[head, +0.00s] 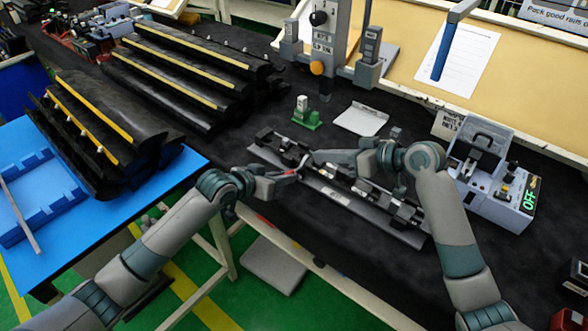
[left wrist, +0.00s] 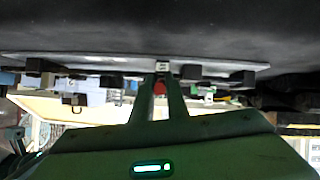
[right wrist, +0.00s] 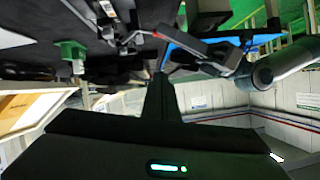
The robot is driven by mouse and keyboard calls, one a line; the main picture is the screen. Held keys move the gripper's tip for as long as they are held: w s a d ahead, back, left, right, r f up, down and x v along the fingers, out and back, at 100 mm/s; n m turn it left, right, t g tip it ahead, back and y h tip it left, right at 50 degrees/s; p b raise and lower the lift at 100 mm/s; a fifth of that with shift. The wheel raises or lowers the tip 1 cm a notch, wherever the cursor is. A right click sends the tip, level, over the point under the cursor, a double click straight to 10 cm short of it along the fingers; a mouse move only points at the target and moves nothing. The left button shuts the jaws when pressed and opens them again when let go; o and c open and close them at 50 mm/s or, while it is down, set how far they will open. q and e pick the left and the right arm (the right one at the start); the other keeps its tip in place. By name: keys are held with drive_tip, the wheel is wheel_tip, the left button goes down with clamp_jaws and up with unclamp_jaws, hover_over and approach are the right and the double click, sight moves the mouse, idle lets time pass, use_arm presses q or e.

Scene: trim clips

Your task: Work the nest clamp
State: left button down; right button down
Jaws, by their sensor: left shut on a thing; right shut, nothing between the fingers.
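The nest (head: 352,207) is a long grey plate with dark blocks and metal clamp parts on the black-covered bench. Its plate edge also crosses the left wrist view (left wrist: 100,64). My left gripper (head: 294,173) is at the nest's front edge, shut on the clamp's red-tipped handle; the red tip (left wrist: 159,88) shows between the fingers in the left wrist view. My right gripper (head: 308,158) is shut and empty above the nest, close to the left one. The right wrist view shows its closed fingers (right wrist: 160,78) and a lever with red on it. The arms hide part of the nest.
A green fixture (head: 306,117) and a white sheet (head: 361,118) lie behind the nest. A grey press (head: 330,45) stands at the back. A control box (head: 497,178) with a green OFF display is at the right. Black trim parts (head: 180,75) are at the left.

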use_arm(q)
drive_tip(key=shift+r, duration=0.15)
use_arm(e)
drive_tip(key=shift+s+a+f, duration=0.1)
drive_tip(key=shift+s, duration=0.05)
drive_tip(key=shift+a, duration=0.1)
use_arm(q)
drive_tip(key=shift+w, duration=0.1)
use_arm(e)
drive_tip(key=w+a+f, duration=0.3)
drive_tip(key=a+f, duration=0.4)
drive_tip(key=f, duration=0.1)
drive_tip(key=shift+a, duration=0.4)
